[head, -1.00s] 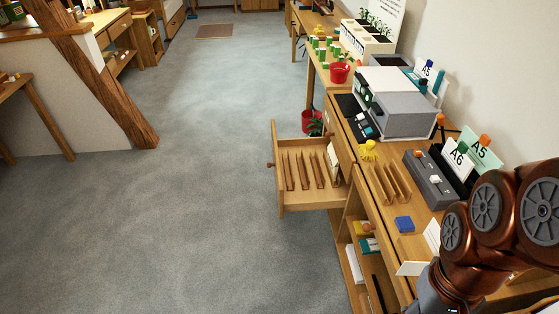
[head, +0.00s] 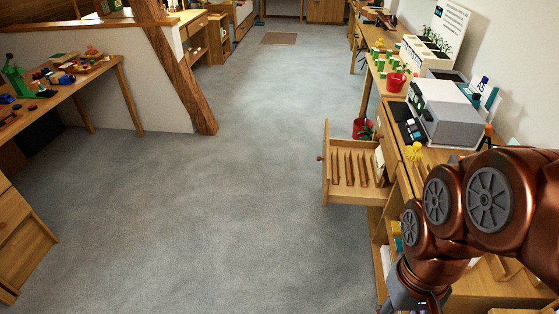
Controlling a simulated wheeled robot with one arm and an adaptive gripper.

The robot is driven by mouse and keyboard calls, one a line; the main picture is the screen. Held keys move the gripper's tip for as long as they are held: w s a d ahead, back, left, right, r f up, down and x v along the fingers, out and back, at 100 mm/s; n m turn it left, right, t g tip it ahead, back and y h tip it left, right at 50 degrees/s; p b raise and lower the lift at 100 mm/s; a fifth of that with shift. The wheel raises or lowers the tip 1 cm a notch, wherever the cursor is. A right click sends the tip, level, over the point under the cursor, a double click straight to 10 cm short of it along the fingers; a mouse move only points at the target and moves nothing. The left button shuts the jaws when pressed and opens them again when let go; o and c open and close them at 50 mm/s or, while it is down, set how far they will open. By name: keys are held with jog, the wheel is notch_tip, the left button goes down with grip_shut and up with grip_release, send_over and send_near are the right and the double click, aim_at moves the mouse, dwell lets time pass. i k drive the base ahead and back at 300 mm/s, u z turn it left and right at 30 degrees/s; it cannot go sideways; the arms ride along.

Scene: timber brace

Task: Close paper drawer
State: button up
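The paper drawer (head: 341,200) is a light wooden drawer pulled out to the left from the wooden desk (head: 440,155) on the right. It has wooden dividers (head: 348,168) inside, some pale paper at its right end, and a round knob (head: 320,158) on its front. My copper-coloured arm reaches in at the lower right, nearer to me than the drawer and apart from it. Only the dark top of my gripper may show at the bottom edge; its fingers are out of the picture.
A grey printer (head: 447,115) and a yellow figure (head: 414,152) are on the desk. A red pot with a plant (head: 362,128) shows behind the drawer. A slanted timber brace (head: 180,75) stands at left. The grey carpet (head: 240,200) left of the drawer is clear.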

aim_at(357, 162)
jog(key=u, duration=1.5)
jog(key=i, duration=1.45)
jog(key=z, duration=1.6)
jog(key=k, duration=0.2)
jog(key=u, duration=1.1)
jog(key=i, duration=0.5)
jog(key=z, duration=0.05)
